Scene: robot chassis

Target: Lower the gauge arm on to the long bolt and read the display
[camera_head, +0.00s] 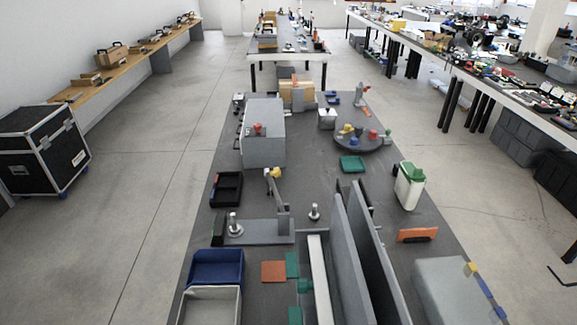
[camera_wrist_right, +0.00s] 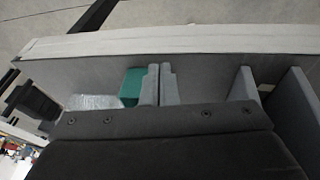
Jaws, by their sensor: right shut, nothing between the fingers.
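The gauge stands on the table in the head view, with a flat grey base (camera_head: 262,231) and an upright grey post. Its arm (camera_head: 277,188) is raised and has a yellow piece at the top. One silver bolt (camera_head: 234,224) stands upright at the left end of the base. Another upright bolt (camera_head: 314,212) stands to the right of the post and looks shorter. I cannot make out a display. My right gripper (camera_wrist_right: 160,84) is shut and empty in the right wrist view, apart from the gauge and bolts. My left gripper is not in view.
Tall grey panels (camera_head: 352,258) stand right of the gauge. A blue bin (camera_head: 216,267) and a pale bin (camera_head: 210,305) stand in front of it. A large grey box (camera_head: 264,145) and a round tray (camera_head: 357,141) are behind. A green block (camera_wrist_right: 133,84) shows beside my right fingers.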

